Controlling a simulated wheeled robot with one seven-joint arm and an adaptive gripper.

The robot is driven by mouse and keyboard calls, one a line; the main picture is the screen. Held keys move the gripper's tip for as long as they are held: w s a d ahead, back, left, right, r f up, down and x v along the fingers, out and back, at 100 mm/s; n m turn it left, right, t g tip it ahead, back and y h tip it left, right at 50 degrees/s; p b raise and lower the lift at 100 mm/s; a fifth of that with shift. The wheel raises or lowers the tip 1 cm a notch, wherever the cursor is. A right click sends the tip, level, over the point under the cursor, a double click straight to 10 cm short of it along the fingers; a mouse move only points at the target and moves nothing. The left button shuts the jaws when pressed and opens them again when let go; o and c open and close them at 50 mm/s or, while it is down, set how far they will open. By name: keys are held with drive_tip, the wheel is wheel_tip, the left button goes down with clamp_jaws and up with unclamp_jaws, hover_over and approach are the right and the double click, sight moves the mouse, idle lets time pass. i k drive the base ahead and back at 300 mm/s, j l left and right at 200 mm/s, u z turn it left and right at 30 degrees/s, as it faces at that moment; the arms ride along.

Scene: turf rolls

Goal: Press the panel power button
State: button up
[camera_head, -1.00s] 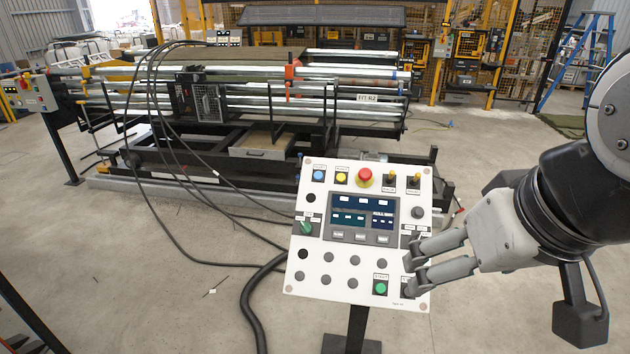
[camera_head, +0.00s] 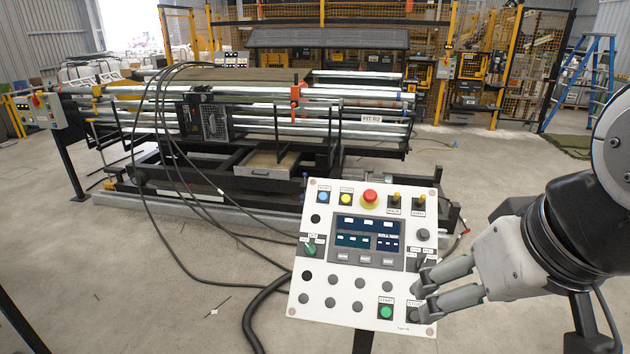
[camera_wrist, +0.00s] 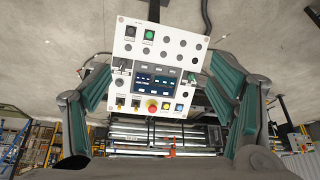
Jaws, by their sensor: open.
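A white control panel (camera_head: 322,272) stands tilted on a dark post in the head view. It has a dark display (camera_head: 367,237), a blue button (camera_head: 323,197), a yellow button (camera_head: 346,199), a red mushroom button (camera_head: 370,197), a green selector (camera_head: 309,249) and a green button (camera_head: 386,311) labelled START. I cannot tell which one is the power button. My gripper (camera_head: 421,292) is open and empty at the panel's lower right edge, its fingertips overlapping that edge in view; contact is unclear. In the wrist view the panel (camera_wrist: 180,57) appears upside down between my widely spread fingers (camera_wrist: 162,75).
A roll machine (camera_head: 250,120) with metal bars and black frame stands behind the panel. Black cables (camera_head: 175,225) run across the floor left of the panel. A blue ladder (camera_head: 580,85) stands at the far right. Concrete floor is open at left.

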sight(345, 199)
drive_tip(key=i+j, duration=0.1)
drive_tip(key=j, duration=0.25)
drive_tip(key=i+j, duration=0.1)
drive_tip(key=j, duration=0.25)
drive_tip(key=i+j, duration=0.1)
drive_tip(key=j, duration=0.2)
drive_tip(key=i+j, duration=0.15)
drive_tip(key=j, duration=0.2)
drive_tip(key=z, duration=1.55)
